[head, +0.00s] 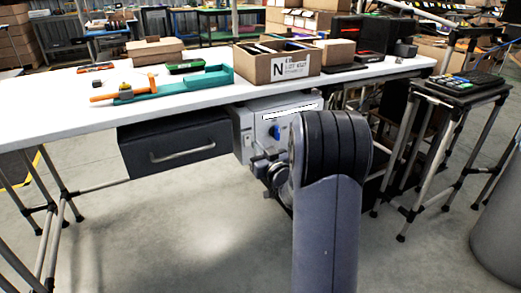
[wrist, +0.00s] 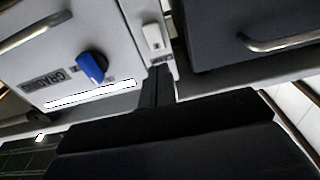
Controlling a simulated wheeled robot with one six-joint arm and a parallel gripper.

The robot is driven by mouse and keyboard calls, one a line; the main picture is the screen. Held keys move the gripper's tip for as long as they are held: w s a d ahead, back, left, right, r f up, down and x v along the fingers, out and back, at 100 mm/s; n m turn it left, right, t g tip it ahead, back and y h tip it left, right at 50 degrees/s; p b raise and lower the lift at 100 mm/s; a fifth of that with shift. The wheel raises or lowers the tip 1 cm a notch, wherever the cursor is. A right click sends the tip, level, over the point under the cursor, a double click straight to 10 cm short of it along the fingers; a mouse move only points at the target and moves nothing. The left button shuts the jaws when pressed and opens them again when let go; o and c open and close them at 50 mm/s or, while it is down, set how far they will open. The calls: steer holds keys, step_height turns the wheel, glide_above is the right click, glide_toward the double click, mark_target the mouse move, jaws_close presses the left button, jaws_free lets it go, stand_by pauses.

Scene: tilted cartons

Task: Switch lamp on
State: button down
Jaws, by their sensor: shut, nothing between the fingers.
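No lamp can be made out for certain. A light grey cabinet (head: 246,127) hangs under the white bench, and its front also fills the upper left of the wrist view (wrist: 45,62). It has a blue knob (wrist: 92,67) and a bright white strip (wrist: 90,94); I cannot tell whether the strip is lit. A small white switch (wrist: 153,38) sits on the cabinet's narrow side face. My gripper (wrist: 158,72) is shut and empty, its tips just below the switch in the wrist view. I cannot tell whether they touch it. My arm hides part of the cabinet in the head view.
A dark drawer (head: 178,144) with a metal handle hangs left of the cabinet. A dark stand (head: 462,91) is at the right. Floor in front is clear.

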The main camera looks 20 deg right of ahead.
steer(key=s+r+p, duration=0.1)
steer(key=s+p, duration=0.1)
steer(key=s, duration=0.7)
steer(key=shift+d+r, duration=0.15)
